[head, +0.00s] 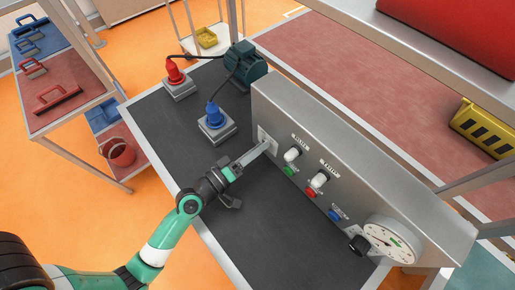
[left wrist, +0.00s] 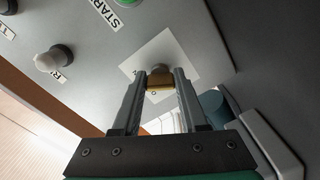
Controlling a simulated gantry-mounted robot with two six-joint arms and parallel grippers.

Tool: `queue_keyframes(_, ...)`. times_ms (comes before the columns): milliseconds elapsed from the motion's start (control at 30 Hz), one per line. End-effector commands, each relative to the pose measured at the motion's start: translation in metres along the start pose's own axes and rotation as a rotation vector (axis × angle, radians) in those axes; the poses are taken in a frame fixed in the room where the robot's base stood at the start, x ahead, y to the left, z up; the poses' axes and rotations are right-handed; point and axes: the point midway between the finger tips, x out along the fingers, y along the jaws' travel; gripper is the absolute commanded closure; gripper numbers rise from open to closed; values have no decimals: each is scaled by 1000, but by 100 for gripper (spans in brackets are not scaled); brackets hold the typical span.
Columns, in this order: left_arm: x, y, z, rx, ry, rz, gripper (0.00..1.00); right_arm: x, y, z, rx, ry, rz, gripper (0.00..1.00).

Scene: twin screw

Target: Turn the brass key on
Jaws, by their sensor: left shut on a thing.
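The brass key (left wrist: 160,81) sits in front of a white square plate (left wrist: 178,55) on the grey control panel in the left wrist view. My left gripper (left wrist: 163,78) is shut on the key, one finger on each side of it. In the head view my left gripper (head: 265,146) reaches the left end of the panel (head: 330,135), and its fingers hide the key there. The key's turn angle is hard to tell. My right gripper is in neither view.
The panel carries white switches (head: 292,154), a green button (head: 289,171), a red button (head: 311,193), a blue button (head: 334,215), a black knob (head: 358,244) and a dial gauge (head: 392,240). Blue (head: 215,117) and red (head: 175,74) plugs stand behind. The dark tabletop (head: 265,225) in front is clear.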

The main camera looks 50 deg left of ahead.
Motion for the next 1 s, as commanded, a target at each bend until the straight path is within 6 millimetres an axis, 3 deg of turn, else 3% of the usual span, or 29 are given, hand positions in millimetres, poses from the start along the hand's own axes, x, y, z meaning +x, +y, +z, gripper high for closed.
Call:
queue_keyframes(233, 0, 0, 0, 3, 0, 0, 100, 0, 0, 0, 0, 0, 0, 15)
queue_keyframes(267, 0, 0, 0, 3, 0, 0, 54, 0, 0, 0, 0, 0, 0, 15)
queue_keyframes(400, 0, 0, 0, 2, 0, 0, 29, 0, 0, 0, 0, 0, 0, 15)
queue_keyframes(833, -1, 0, 0, 0, 0, 0, 28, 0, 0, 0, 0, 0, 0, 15)
queue_keyframes(1000, -19, -3, 1, -1, 1, -3, 28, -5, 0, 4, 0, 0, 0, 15)
